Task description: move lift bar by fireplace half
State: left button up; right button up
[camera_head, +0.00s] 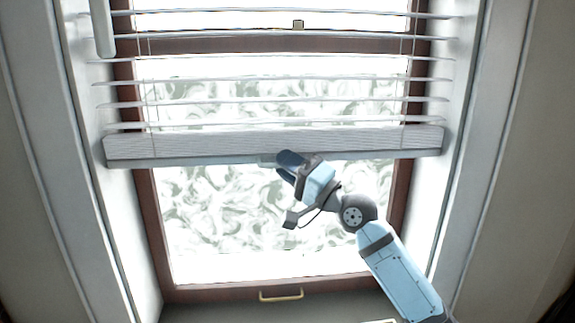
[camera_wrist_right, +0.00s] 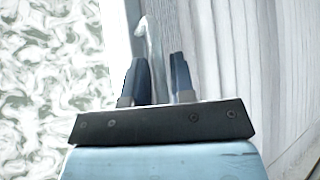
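The lift bar (camera_head: 210,162) is the pale grey lip along the bottom rail of a white blind, lowered partway across the window. My right gripper (camera_head: 283,166) is at the middle of this lip, with one dark finger over it and one below. In the right wrist view the two fingers (camera_wrist_right: 158,78) stand partly apart, with the lift bar (camera_wrist_right: 119,35) and its small pale hook-like handle (camera_wrist_right: 147,40) running between them. They appear closed on it, though the contact is partly hidden. My left gripper is not in view.
A brown-framed window (camera_head: 285,230) with patterned bright glass lies behind the blind. A brass handle (camera_head: 281,295) is on the lower frame. Grey-white reveals border both sides. Blind slats (camera_head: 280,79) hang spaced above the rail. The space below the rail is clear except for my arm.

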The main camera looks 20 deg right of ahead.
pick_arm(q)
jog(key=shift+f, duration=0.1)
pick_arm(e)
jog(key=shift+s+d+f, duration=0.2)
jog(key=shift+s+d, duration=0.1)
pick_arm(q)
jog(key=b, duration=0.2)
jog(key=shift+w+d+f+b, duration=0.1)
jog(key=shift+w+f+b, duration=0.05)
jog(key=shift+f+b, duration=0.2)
pick_arm(e)
jog(key=v, duration=1.3)
jog(key=shift+r, duration=0.15)
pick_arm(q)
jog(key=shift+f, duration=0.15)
